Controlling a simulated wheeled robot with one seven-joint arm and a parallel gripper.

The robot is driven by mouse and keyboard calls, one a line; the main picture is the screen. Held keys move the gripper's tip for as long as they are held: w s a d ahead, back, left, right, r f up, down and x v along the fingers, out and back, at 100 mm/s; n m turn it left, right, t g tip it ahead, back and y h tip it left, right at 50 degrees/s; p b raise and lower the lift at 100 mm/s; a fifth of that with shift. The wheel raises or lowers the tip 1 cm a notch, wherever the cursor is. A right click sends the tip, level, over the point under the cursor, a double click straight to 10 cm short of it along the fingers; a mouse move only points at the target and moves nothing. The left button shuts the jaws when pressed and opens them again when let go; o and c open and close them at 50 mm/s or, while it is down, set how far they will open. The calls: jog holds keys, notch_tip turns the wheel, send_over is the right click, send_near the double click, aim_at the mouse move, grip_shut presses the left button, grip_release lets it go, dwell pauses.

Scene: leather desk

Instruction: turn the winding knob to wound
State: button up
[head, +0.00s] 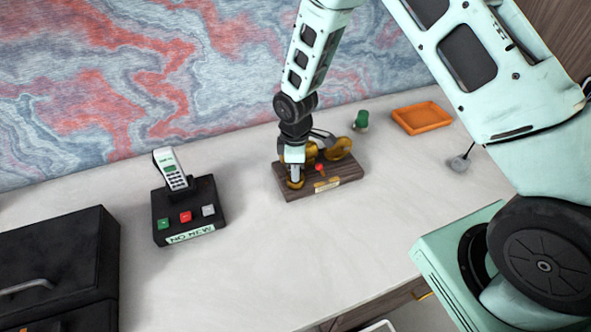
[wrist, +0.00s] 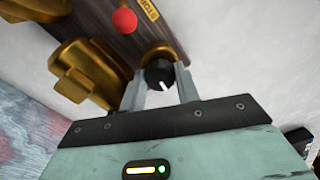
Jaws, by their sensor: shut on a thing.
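The winding knob (wrist: 159,76) is a black dial with a white pointer mark, set on a brass base on a dark wooden board (head: 335,188). My gripper (wrist: 161,88) has its two grey fingers on either side of the knob and is shut on it. In the head view my gripper (head: 295,172) reaches down at the left end of the board, and the knob itself is mostly hidden there. Brass parts (head: 340,148) and a red ball (head: 319,168) stand on the same board. A yellow label (wrist: 149,9) sits beside the red ball in the wrist view.
A black phone stand (head: 188,208) with coloured buttons is to the left, and a black case (head: 60,265) is farther left. A green object (head: 361,120), an orange tray (head: 421,117) and a small grey object (head: 460,163) are to the right. The desk in front is clear.

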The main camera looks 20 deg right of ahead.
jog(key=m+b, duration=0.1)
jog(key=m, duration=0.3)
jog(key=shift+m, duration=0.3)
jog(key=m+b, duration=0.1)
jog(key=m, duration=0.2)
jog(key=shift+m, duration=0.3)
jog(key=m, duration=0.3)
jog(key=shift+m+b, duration=0.3)
jog(key=m, duration=0.3)
jog(key=shift+m, duration=0.3)
jog(key=m+p, duration=0.1)
jog(key=m, duration=0.5)
jog(key=shift+r, duration=0.1)
jog(key=m+p, duration=0.2)
jog(key=m, duration=0.4)
jog(key=shift+w+m, duration=0.1)
jog(key=shift+m, duration=0.2)
jog(key=shift+p, duration=0.3)
jog(key=o, duration=1)
jog(key=shift+c, duration=0.2)
